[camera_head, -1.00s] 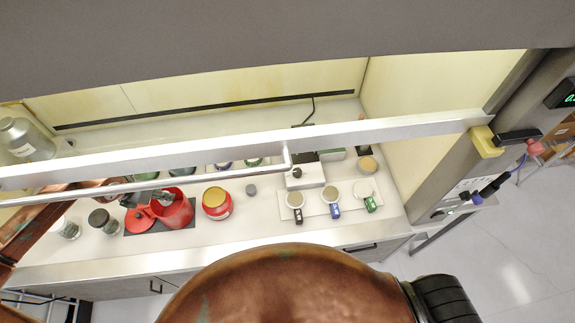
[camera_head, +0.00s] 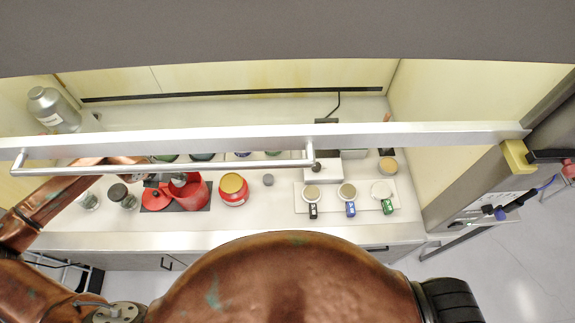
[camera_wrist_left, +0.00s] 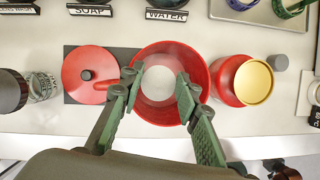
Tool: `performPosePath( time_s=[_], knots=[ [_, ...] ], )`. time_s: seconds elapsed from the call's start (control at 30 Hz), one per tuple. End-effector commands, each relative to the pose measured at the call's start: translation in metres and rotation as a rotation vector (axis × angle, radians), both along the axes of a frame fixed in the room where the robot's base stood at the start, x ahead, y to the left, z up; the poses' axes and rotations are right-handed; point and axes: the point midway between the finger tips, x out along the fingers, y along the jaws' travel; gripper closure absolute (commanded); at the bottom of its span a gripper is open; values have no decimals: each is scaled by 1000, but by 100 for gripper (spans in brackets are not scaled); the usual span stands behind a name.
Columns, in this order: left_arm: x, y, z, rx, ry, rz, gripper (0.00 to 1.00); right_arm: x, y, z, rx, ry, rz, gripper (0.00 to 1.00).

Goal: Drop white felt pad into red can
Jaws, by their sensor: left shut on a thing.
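How high the pad is above the can's floor is hard to tell. In the head view the left gripper (camera_head: 178,181) is at the can's top and the pad cannot be made out. My right gripper is out of view.
A red lid (camera_wrist_left: 86,70) lies left of the can, with a dark-capped jar (camera_head: 122,196) beyond it. A red jar with a gold lid (camera_head: 233,190) stands close on the right. The metal sash bar (camera_head: 250,138) crosses above the worktop.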

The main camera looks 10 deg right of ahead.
Motion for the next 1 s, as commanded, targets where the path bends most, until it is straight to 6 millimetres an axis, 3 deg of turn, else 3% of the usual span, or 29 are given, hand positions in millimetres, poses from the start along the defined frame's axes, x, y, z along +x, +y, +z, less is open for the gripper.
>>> performPosePath(
  time_s=[0.3, 0.33, 0.6, 1.0],
  knots=[
    [-1, 1, -4, 1, 0, 1, 96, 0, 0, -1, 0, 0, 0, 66],
    [-1, 1, -4, 1, 0, 1, 69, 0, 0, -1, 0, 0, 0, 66],
    [-1, 1, -4, 1, 0, 1, 50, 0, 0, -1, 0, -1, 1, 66],
    [-3, 3, 3, 2, -1, 1, 50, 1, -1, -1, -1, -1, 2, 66]
  ],
)
